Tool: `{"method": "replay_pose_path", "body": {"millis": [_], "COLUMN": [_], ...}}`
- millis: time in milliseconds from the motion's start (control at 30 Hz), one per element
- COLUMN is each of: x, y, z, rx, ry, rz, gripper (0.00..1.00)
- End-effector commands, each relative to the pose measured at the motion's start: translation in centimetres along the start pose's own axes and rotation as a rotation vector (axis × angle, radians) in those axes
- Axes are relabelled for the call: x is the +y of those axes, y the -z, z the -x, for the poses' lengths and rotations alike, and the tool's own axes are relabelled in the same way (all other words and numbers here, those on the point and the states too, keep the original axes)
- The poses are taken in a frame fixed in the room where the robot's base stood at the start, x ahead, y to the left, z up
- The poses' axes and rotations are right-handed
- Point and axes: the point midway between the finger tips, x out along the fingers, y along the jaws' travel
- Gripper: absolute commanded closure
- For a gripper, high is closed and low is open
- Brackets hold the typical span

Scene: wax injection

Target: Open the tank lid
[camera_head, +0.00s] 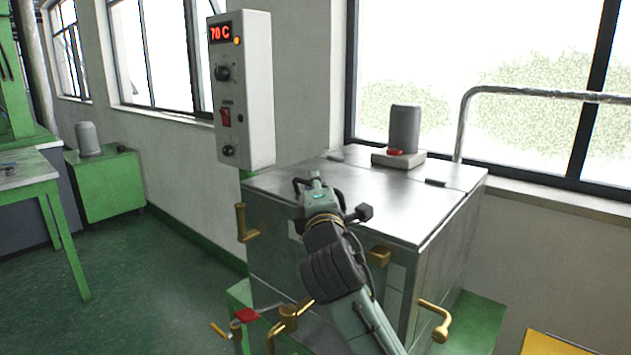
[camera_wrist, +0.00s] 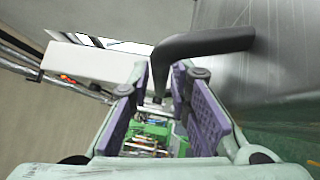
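The tank (camera_head: 340,240) is a grey metal box with a shiny flat lid (camera_head: 395,200), which lies closed on top. A dark handle (camera_head: 299,183) stands at the lid's near left side, partly hidden by my gripper (camera_head: 314,184). In the wrist view the black bent handle (camera_wrist: 210,42) rises between the two purple finger pads of my gripper (camera_wrist: 163,75) and bends right across the metal surface. The fingers are apart, with a gap around the handle. I cannot tell if either pad touches it.
A control box (camera_head: 243,90) reading 70 C stands behind the tank's left side. A grey motor (camera_head: 404,128) sits on the tank top's back part. Brass cranks (camera_head: 434,320) stick out of the front. A metal rail (camera_head: 540,94) stands at the back right.

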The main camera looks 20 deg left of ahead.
Motion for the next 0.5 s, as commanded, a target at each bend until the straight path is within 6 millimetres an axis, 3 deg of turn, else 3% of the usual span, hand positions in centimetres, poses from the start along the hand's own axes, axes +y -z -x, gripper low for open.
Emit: {"method": "replay_pose_path", "body": {"millis": [267, 500], "x": [-0.01, 0.0], "y": [0.04, 0.03], "z": [-0.15, -0.13], "rx": [0.001, 0.001], "ry": [-0.001, -0.001], "rz": [0.0, -0.001], "gripper": [0.82, 0.98]}}
